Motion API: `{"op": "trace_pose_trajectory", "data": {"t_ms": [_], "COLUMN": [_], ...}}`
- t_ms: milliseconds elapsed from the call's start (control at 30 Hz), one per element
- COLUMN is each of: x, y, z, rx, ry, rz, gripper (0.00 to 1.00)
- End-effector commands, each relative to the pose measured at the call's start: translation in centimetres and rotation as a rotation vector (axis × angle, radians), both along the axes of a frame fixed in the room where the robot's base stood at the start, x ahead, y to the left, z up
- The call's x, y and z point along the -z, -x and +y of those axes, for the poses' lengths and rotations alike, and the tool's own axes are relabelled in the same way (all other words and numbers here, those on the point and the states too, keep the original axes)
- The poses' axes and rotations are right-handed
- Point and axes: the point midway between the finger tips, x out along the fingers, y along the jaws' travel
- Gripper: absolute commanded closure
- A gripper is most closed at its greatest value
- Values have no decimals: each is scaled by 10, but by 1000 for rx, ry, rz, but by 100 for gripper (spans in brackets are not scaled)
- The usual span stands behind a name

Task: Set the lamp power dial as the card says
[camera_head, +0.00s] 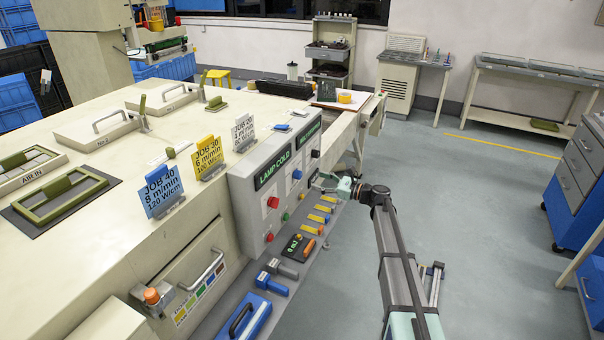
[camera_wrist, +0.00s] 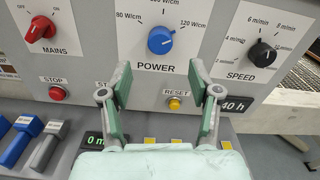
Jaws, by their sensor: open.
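The blue POWER dial (camera_wrist: 160,41) is on the grey panel in the wrist view, with labels 80 W/cm on its left and 120 W/cm on its right. The label above is cut off by the frame. I cannot tell for sure where its pointer stands. My gripper (camera_wrist: 161,82) is open and empty, its fingers apart below and either side of the dial. In the head view my gripper (camera_head: 322,181) is close to the panel front.
The red MAINS dial (camera_wrist: 40,29) is left of POWER and the black SPEED dial (camera_wrist: 263,54) right. Red STOP (camera_wrist: 57,93) and yellow RESET (camera_wrist: 174,103) buttons are below. A LAMP COLD display (camera_head: 272,168) tops the panel. Several levers line the ledge.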

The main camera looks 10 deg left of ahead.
Motion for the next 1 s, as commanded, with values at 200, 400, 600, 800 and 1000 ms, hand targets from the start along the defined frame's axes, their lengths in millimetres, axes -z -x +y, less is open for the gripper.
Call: {"op": "trace_pose_trajectory", "data": {"t_ms": [200, 400, 600, 800, 1000], "x": [-2, -1, 0, 0, 0], "y": [-16, -24, -27, -27, -27], "z": [40, 64, 74, 75, 75], "rx": [-1, 0, 1, 1, 1], "ry": [0, 0, 0, 0, 0], "rz": [1, 0, 0, 0, 0], "gripper": [38, 38, 38, 38, 80]}}
